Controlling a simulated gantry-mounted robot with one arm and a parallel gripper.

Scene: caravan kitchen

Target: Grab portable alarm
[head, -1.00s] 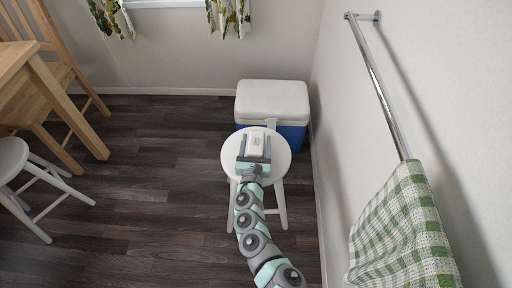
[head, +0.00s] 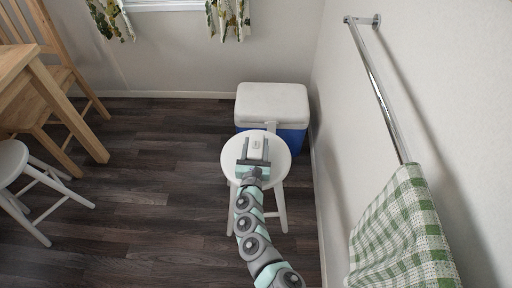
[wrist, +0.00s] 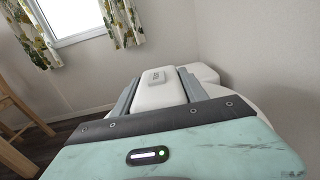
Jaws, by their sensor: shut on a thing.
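The portable alarm (head: 257,146) is a small white rounded box with a grey mark on top. It is at the white round stool's seat (head: 282,160). In the wrist view the alarm (wrist: 160,92) sits between the two grey fingers. My gripper (head: 256,148) is shut on the alarm, with one finger along each side; in the wrist view the gripper (wrist: 160,90) also spans it. I cannot tell whether the alarm touches the seat or is slightly above it.
A blue cooler with a white lid (head: 272,103) stands just behind the stool. A wall with a towel rail (head: 380,80) and a green checked towel (head: 405,235) is on the right. A second white stool (head: 12,160) and a wooden table (head: 15,62) are on the left. The floor between is clear.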

